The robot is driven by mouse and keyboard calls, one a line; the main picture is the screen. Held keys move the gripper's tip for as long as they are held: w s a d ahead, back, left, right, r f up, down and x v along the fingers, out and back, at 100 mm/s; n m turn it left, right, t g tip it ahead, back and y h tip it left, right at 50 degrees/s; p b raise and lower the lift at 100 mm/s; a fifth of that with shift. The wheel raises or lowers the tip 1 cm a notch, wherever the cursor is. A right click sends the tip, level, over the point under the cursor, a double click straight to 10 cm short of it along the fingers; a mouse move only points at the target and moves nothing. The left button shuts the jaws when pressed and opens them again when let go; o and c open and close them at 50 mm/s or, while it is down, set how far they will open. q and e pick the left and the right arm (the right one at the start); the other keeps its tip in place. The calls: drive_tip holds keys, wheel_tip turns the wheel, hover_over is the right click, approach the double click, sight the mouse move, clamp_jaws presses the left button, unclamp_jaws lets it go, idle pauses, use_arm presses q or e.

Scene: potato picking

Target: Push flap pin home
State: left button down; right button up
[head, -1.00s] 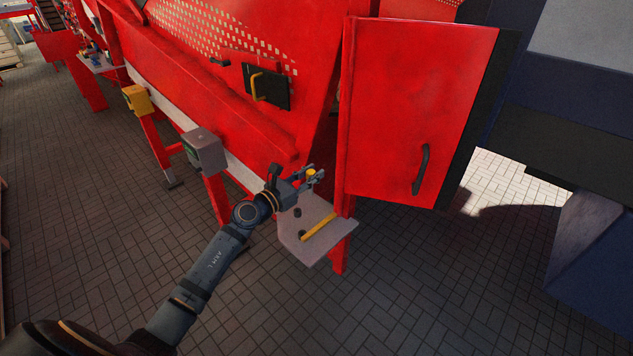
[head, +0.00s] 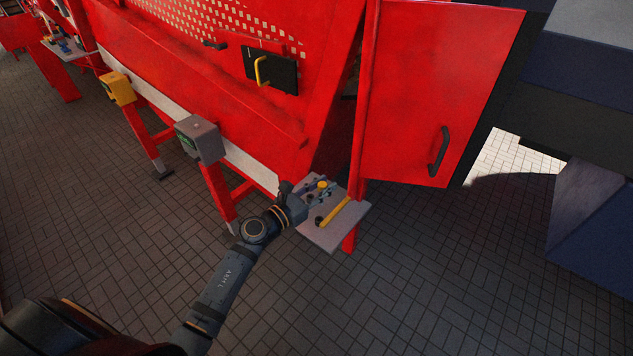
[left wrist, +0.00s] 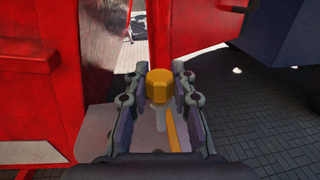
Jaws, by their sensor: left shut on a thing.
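A pin with a yellow faceted head (left wrist: 159,84) and a grey shank sits between the fingers of my left gripper (left wrist: 157,95) in the left wrist view. In the head view its yellow head (head: 323,184) shows at the tip of my left gripper (head: 319,190), which is shut on it above a small grey shelf (head: 317,238). The pin's lower end is hard to make out. A black flap (head: 284,76) with a yellow handle (head: 262,70) is on the red machine wall, up and left of the gripper. My right gripper is not in view.
A yellow bar (head: 335,210) with a dark end lies on the shelf beside the gripper. A red door (head: 430,90) with a black handle stands to the right. Grey (head: 201,139) and yellow (head: 118,88) boxes are on posts at left. The tiled floor in front is clear.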

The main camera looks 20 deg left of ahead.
use_arm(q)
drive_tip(key=shift+f, duration=0.1)
drive_tip(key=shift+a+f+b, duration=0.2)
drive_tip(key=shift+a+b, duration=0.05)
drive_tip(key=shift+b, duration=0.05)
drive_tip(key=f+b, duration=0.5)
drive_tip(key=shift+s+a+f, duration=0.1)
drive_tip(key=shift+a+f, duration=0.05)
drive_tip(key=shift+a, duration=0.1)
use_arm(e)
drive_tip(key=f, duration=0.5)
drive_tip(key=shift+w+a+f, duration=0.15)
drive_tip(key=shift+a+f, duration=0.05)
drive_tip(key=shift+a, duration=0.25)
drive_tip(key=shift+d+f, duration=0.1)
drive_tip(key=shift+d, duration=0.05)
use_arm(q)
drive_tip(key=shift+f, duration=0.1)
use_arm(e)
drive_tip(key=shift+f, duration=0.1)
